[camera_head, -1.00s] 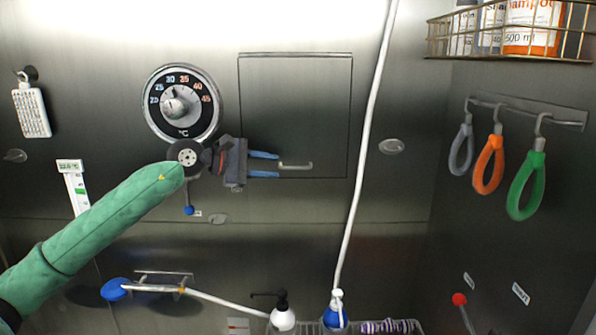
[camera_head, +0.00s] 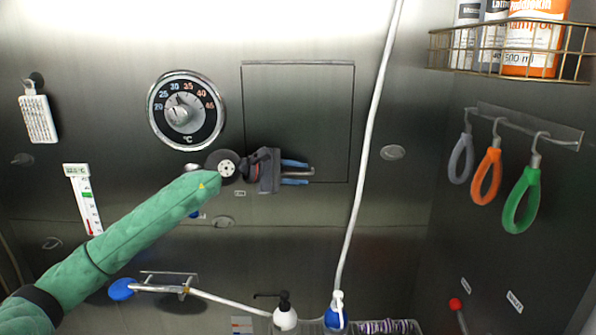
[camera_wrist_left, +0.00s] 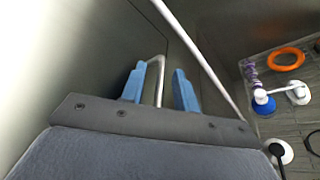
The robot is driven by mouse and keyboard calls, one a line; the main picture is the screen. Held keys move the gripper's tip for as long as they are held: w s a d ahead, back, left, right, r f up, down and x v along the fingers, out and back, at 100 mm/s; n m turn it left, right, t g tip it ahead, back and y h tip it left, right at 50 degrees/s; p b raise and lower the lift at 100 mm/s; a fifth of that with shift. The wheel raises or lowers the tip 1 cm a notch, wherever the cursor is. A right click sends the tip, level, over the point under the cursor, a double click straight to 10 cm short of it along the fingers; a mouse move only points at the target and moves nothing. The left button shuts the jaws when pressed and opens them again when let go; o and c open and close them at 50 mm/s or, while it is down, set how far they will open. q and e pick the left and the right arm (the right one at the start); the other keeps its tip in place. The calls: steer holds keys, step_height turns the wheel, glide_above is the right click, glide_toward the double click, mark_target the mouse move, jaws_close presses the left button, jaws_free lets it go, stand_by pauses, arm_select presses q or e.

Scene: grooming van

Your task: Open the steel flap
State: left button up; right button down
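The steel flap (camera_head: 300,100) is a square panel in the back wall and looks flush with it. Its small bar handle (camera_wrist_left: 160,80) is low on the panel. My left gripper (camera_head: 298,173), with two blue fingers, is at the handle and largely covers it in the head view. In the left wrist view the fingers (camera_wrist_left: 159,88) are apart, one on each side of the handle. A gap shows between them and the bar, so the gripper is open. My right gripper is not in view.
A temperature dial (camera_head: 186,112) is left of the flap, above my left arm. A white hose (camera_head: 371,120) hangs just right of the flap. Coloured loops (camera_head: 486,176) hang on the right wall, under a wire basket (camera_head: 470,52) of bottles.

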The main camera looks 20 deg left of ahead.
arm_select(q)
steer(key=shift+d, duration=0.1)
jaws_close()
steer(key=shift+f, duration=0.1)
